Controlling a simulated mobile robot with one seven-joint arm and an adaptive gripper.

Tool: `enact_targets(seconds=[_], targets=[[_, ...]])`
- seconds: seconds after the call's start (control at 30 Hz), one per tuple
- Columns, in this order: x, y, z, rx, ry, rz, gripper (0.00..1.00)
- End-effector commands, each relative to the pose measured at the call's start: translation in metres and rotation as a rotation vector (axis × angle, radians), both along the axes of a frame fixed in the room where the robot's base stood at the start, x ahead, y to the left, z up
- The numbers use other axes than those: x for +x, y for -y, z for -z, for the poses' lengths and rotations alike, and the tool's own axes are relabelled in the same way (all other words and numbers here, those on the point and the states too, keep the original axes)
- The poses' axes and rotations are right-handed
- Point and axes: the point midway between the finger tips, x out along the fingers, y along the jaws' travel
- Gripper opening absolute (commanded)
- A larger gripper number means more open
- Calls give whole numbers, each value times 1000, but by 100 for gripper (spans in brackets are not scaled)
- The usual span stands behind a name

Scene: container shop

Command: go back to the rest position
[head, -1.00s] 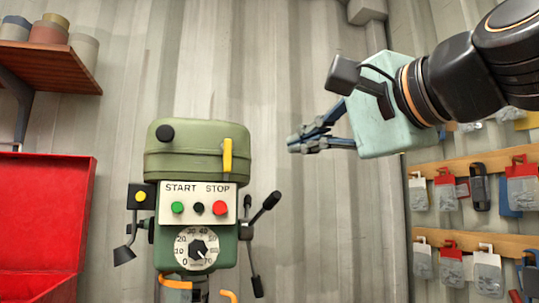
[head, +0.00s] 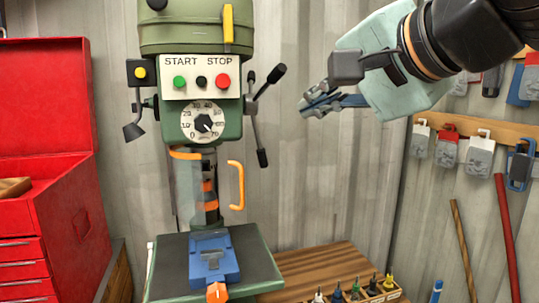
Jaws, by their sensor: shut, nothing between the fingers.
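My gripper (head: 318,105) is in the upper right of the head view, at the end of my arm coming in from the top right corner. Its dark and blue fingers point left and are together, with nothing held. It is in the air in front of the corrugated wall, to the right of the green drill press (head: 217,124) and apart from its black feed handles (head: 264,90).
A blue vise (head: 213,259) with an orange knob sits on the press table (head: 262,265). A wooden bench (head: 320,262) with a bit holder stands right of it. A red tool chest (head: 66,212) is at left. Tagged padlocks (head: 479,155) hang at right.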

Motion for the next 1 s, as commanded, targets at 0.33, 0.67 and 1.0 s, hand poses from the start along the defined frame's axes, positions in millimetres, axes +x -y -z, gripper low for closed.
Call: enact_targets(seconds=[0.33, 0.67, 1.0], targets=[[-51, 39, 206, -657, -289, -167, 0], [-105, 70, 295, -947, -435, -338, 0], [-107, 71, 297, -952, -437, -342, 0]])
